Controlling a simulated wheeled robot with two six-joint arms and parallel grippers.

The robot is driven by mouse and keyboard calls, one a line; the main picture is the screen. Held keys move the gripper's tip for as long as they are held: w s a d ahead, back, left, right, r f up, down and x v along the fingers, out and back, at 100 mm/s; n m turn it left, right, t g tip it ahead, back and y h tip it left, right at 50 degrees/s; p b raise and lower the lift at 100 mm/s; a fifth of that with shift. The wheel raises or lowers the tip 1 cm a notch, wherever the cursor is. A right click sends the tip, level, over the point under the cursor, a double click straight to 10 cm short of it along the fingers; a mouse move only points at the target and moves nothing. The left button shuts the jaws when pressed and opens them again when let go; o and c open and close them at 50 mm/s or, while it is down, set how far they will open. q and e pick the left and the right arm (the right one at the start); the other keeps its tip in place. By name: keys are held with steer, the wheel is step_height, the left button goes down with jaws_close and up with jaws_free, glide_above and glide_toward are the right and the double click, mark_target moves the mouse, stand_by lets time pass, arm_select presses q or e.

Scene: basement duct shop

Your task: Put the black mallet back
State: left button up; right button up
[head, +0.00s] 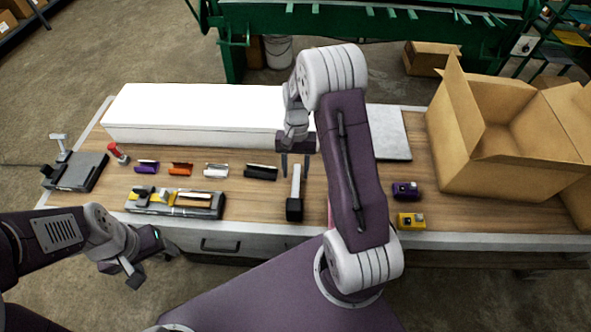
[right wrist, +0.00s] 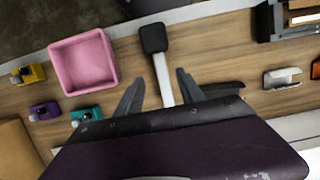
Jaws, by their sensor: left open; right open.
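The black mallet lies on the wooden bench, its black head (head: 294,209) near the front edge and its pale handle (head: 296,180) pointing to the back. My right gripper (head: 296,168) is open above the handle end. In the right wrist view the mallet's handle (right wrist: 162,78) runs between the spread fingers of my right gripper (right wrist: 158,92), with the head beyond the fingertips; no grip on it shows. My left gripper (head: 138,272) is open and empty, low in front of the bench at the left.
A dark block (head: 78,174) with an upright grey tool stands at far left, near a red-topped tool (head: 117,153). Coloured holders and a tray (head: 204,211) lie left of the mallet. A pink bin (right wrist: 84,62), small coloured blocks (head: 410,221) and an open carton (head: 465,125) are right.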

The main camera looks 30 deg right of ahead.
steer(key=s+a+r+n+t+h, duration=0.1)
steer(key=s+a+r+n+t, duration=0.2)
steer(key=s+a+r+n, duration=0.3)
steer(key=s, duration=0.4)
steer(key=shift+s+a+r+t, duration=0.2)
steer(key=shift+s+r+t, duration=0.1)
steer(key=shift+s+r, duration=0.1)
steer(key=shift+d, duration=0.1)
stand_by(0.5)
